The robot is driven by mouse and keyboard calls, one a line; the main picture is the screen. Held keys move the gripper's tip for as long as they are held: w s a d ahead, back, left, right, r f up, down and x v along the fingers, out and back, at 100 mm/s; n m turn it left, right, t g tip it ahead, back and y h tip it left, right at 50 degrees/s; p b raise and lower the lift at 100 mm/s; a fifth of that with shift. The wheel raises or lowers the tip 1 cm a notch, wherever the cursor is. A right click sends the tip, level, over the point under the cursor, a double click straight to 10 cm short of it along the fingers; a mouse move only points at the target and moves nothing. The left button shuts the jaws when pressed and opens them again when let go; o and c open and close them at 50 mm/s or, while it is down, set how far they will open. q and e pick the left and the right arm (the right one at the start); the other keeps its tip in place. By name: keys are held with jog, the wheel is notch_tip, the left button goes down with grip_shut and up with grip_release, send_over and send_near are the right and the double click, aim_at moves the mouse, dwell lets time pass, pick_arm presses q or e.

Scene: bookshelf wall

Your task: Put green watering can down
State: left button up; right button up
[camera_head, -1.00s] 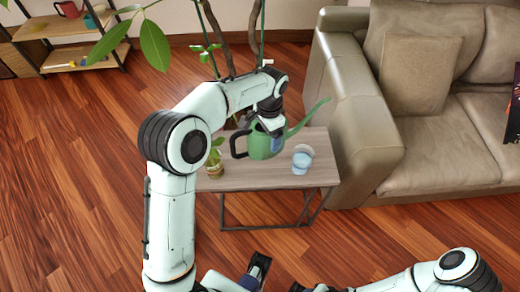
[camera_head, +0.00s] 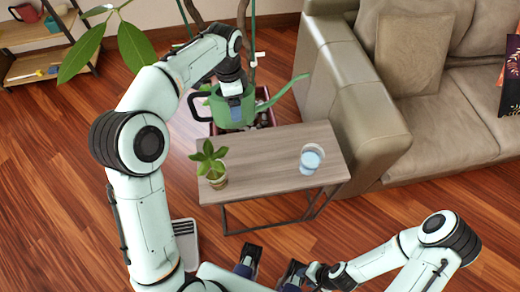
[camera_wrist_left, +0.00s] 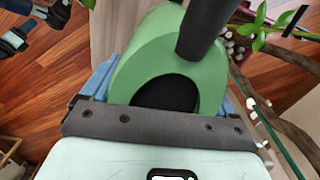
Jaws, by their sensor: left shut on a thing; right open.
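The green watering can (camera_head: 232,109) hangs from my left gripper (camera_head: 236,92), with its black handle to the left and its spout pointing up to the right. It appears beyond the far edge of the small side table (camera_head: 260,160), in front of the red planter (camera_head: 263,101). In the left wrist view the can's green body (camera_wrist_left: 135,75) fills the space between the blue fingers (camera_wrist_left: 165,95), which are shut on it. My right gripper (camera_head: 270,268) is open and empty at the bottom of the head view, on the near side of the table.
On the table stand a small potted plant (camera_head: 213,168) at left and a glass of water (camera_head: 311,158) at right; the middle is bare. A beige sofa (camera_head: 375,115) is to the right. A shelf (camera_head: 40,72) stands at the far left. Wooden floor is open at left.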

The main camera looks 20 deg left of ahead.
pick_arm(q)
notch_tip(320, 180, down, 20)
jog(key=b, duration=0.2)
jog(key=shift+r+b, duration=0.25)
jog(key=shift+b, duration=0.1)
jog(key=shift+f, duration=0.2)
jog(key=o, duration=0.9)
notch_tip(320, 180, up, 12)
jog(key=shift+r+p, duration=0.2)
jog(key=shift+p, duration=0.55)
